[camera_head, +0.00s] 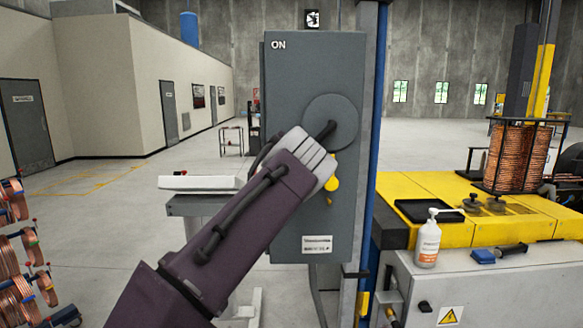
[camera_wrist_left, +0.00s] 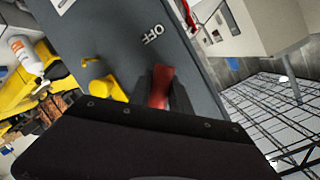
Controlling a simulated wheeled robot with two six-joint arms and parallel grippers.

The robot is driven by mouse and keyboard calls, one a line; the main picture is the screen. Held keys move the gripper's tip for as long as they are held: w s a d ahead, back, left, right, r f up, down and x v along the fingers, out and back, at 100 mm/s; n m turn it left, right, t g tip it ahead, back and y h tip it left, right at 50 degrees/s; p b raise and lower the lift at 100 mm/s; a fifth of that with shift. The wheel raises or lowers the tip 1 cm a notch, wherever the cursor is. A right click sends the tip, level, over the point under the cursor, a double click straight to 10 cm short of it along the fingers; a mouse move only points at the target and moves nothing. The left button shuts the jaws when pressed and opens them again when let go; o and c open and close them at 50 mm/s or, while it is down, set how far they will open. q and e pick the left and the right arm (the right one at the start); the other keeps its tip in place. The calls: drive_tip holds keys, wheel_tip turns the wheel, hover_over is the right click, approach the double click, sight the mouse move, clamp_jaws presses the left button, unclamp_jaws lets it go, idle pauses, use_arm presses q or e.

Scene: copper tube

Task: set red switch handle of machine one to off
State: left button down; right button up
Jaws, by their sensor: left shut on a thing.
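The grey switch box (camera_head: 285,80) of the machine stands in the middle of the head view, with the word ON at its top left and a round grey disc (camera_head: 345,112) on its face. My left gripper (camera_head: 318,158) is at the front of the box, over the disc's lower left, and its arm hides part of the box. In the left wrist view, the red switch handle (camera_wrist_left: 161,82) is between the two dark fingers, which are shut on it. The word OFF (camera_wrist_left: 152,33) shows on the box beyond the handle. The red handle is hidden in the head view.
A yellow part (camera_head: 333,184) sticks out of the box just below my gripper. Copper coils (camera_head: 15,300) stand at the lower left.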

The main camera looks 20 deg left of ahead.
use_arm(q)
drive_tip(key=shift+f, duration=0.35)
drive_tip(key=c, duration=1.4)
unclamp_jaws()
drive_tip(key=shift+c, duration=0.2)
drive_tip(key=shift+o, duration=1.2)
drive_tip(key=shift+d+r, duration=0.1)
drive_tip(key=shift+s+r, duration=0.1)
drive_tip(key=b+v, duration=0.1)
drive_tip(key=v, duration=0.8)
